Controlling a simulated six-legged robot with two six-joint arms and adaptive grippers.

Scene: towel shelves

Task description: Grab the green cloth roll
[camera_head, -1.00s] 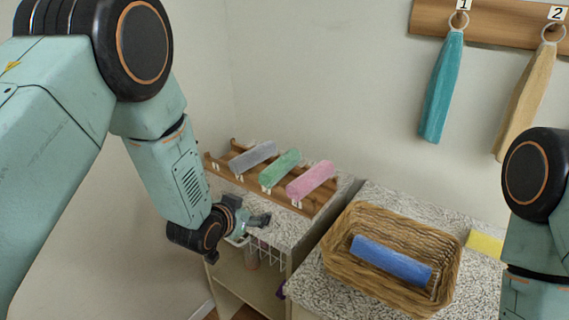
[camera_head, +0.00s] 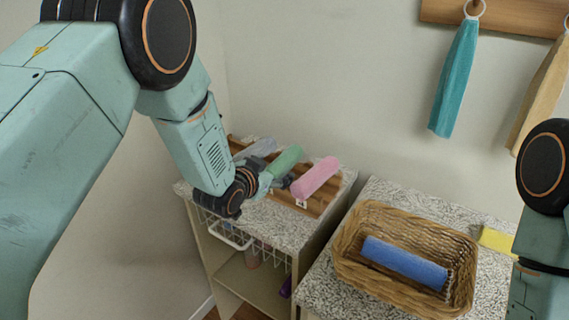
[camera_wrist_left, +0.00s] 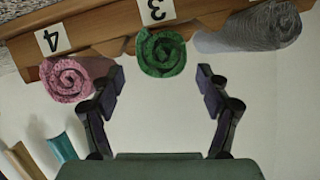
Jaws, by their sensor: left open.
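The green cloth roll (camera_head: 285,161) lies on a wooden rack between a grey roll and a pink roll. In the left wrist view the green roll's spiral end (camera_wrist_left: 161,52) faces the camera, below the label 3. My left gripper (camera_head: 272,184) is at the near end of the green roll and partly covers it in the head view. In the left wrist view its two fingers (camera_wrist_left: 160,88) are spread wide, one to each side of the green roll, and nothing is between their tips. My right gripper is out of view; only part of my right arm shows.
The pink roll (camera_head: 316,177) and grey roll (camera_head: 258,148) lie close on either side. The wooden rack (camera_head: 318,204) stands on a speckled counter (camera_head: 281,226). A wicker basket (camera_head: 345,258) with a blue roll (camera_head: 404,263) stands at right. Teal and tan towels hang above.

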